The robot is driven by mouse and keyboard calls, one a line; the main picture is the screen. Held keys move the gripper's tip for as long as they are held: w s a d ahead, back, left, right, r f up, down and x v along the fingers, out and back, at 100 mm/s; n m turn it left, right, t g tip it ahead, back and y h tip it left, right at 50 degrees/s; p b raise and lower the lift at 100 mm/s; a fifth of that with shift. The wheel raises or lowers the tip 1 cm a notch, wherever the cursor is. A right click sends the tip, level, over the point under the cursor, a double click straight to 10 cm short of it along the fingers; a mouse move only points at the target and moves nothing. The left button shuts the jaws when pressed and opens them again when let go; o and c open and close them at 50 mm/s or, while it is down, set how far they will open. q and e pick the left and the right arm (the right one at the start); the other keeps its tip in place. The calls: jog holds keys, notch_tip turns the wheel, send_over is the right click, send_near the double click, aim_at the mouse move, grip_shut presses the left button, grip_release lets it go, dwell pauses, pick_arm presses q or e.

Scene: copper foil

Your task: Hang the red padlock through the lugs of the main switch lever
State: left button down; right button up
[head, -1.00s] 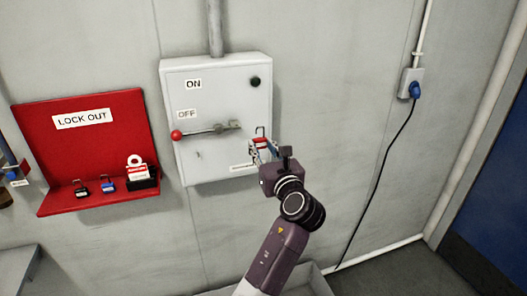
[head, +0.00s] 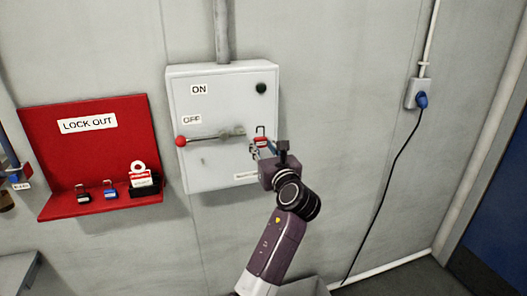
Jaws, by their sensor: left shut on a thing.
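The main switch lever (head: 210,137) has a red ball knob at its left end. It lies about level beside the OFF label on a grey switch box (head: 220,85). The lugs (head: 238,132) are at the lever's right end, small and hard to make out. My left gripper (head: 262,150) is shut on the red padlock (head: 260,141), with the metal shackle pointing up. The padlock is in front of the box's right part, just right of the lugs and apart from them in the picture. The fingers partly hide its body. My right gripper is not in view.
A blue plug (head: 421,100) with a black cable is on the right. The wall between is bare.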

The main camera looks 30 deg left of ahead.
aim_at(258, 145)
pick_arm(q)
jog(key=shift+w+a+f+b, duration=0.1)
jog(key=shift+w+a+b, duration=0.25)
jog(key=shift+a+b, duration=0.25)
jog(key=shift+b+x, duration=0.7)
jog(key=shift+x, duration=0.15)
jog(key=shift+s+a+p, duration=0.25)
jog(key=shift+p, duration=0.05)
jog(key=shift+s+a+p, duration=0.75)
jog(key=shift+s+p, duration=0.2)
jog(key=shift+s, duration=0.1)
jog(key=shift+p, duration=1.25)
jog(key=shift+f, duration=0.45)
dwell(0.5)
